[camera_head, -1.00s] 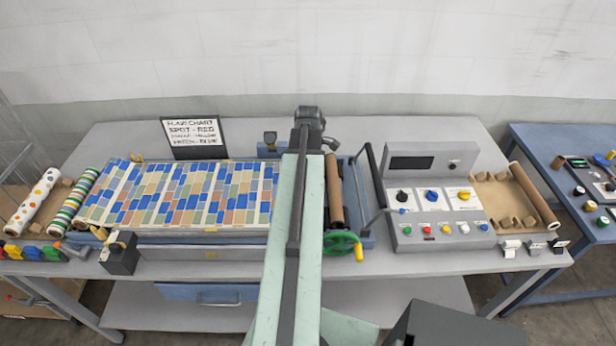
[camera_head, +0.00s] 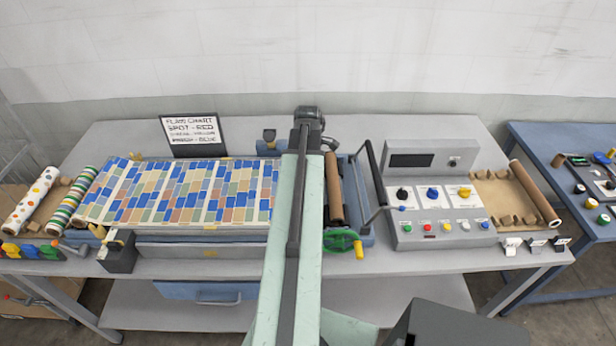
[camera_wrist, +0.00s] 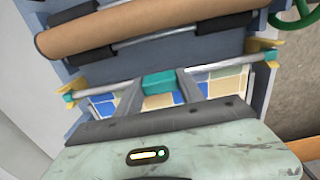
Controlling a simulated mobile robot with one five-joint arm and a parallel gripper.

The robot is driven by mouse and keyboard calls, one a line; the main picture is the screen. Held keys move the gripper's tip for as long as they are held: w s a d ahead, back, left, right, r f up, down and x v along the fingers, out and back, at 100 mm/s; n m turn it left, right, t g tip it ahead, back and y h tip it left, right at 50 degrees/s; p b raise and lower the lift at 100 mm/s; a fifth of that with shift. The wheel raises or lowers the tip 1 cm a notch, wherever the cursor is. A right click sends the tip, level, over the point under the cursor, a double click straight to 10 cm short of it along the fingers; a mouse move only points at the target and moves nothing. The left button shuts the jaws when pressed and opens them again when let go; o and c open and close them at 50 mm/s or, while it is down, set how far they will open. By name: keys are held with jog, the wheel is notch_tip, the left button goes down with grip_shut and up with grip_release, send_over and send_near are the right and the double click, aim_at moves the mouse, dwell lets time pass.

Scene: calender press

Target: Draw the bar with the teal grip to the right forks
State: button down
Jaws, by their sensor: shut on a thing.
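In the wrist view, my gripper (camera_wrist: 159,78) is shut on the teal grip (camera_wrist: 158,84) in the middle of a thin metal bar (camera_wrist: 218,68). The bar lies crosswise, with the multicoloured checked sheet (camera_wrist: 222,85) behind it. Yellow forks stand at both bar ends, one on the left (camera_wrist: 72,88) and one on the right (camera_wrist: 267,55). I cannot tell whether the bar rests in them. In the head view, the sheet (camera_head: 170,192) stretches over the bed from the left to my arm, which hides the bar and gripper.
A brown roller (camera_head: 334,188) lies just right of my arm; it also crosses the top of the wrist view (camera_wrist: 150,24). A green handwheel (camera_head: 341,241) sticks out in front. A control box (camera_head: 430,160) stands to the right. Patterned rolls (camera_head: 33,198) lie at the far left.

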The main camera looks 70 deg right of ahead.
jog(key=shift+s+a+f, duration=0.1)
jog(key=shift+a+f, duration=0.15)
jog(key=c, duration=0.7)
grip_release()
jog(key=shift+o, duration=0.3)
notch_tip(320, 180, up, 8)
jog(key=p, duration=0.8)
jog(key=shift+d+r, duration=0.15)
jog(key=shift+r, duration=0.1)
jog(key=shift+f, duration=0.1)
